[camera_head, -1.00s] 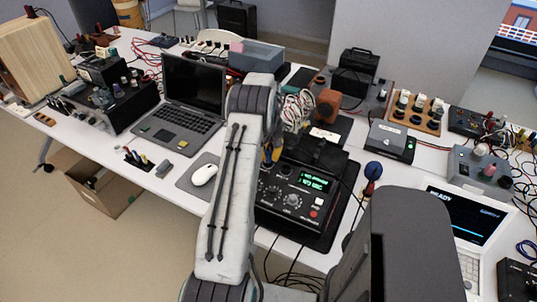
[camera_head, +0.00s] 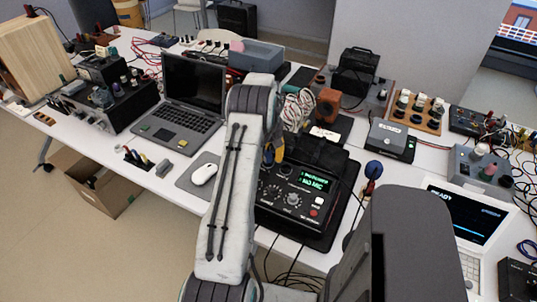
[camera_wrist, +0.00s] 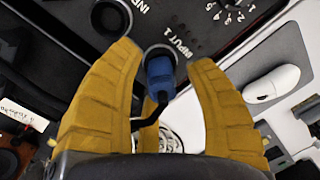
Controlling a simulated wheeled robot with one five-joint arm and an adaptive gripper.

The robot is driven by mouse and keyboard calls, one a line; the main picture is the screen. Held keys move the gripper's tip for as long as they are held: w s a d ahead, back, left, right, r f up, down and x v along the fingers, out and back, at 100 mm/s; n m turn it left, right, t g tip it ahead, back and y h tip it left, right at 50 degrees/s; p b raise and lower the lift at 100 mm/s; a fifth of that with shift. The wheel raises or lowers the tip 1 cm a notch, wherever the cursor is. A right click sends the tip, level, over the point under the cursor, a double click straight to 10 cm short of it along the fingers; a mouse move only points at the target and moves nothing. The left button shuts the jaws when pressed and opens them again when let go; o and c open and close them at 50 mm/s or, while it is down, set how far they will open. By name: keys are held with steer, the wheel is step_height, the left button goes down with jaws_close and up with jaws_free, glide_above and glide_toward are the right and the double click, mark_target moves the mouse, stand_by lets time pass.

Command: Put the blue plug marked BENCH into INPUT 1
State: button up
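The blue plug (camera_wrist: 160,78) stands at the round socket (camera_wrist: 159,52) beside the INPUT 1 label in the wrist view. Its black cable trails back toward my gripper. The socket's ring shows around its front end; how deep it sits I cannot tell, and no BENCH mark is readable. My gripper (camera_wrist: 165,54) is open, with a yellow finger on each side of the plug and gaps between. In the head view, the fingers (camera_head: 274,152) are at the back of the black device (camera_head: 325,222), partly hidden by my arm. Its green display is lit.
A second round socket (camera_wrist: 110,18) lies beside INPUT 1. A white mouse (camera_head: 204,174) and open laptop (camera_head: 184,115) are left of the device. Cables hang at the table's front edge.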

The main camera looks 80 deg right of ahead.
steer(key=shift+r, duration=0.1)
steer(key=r, duration=1.1)
steer(key=shift+d+r, duration=0.4)
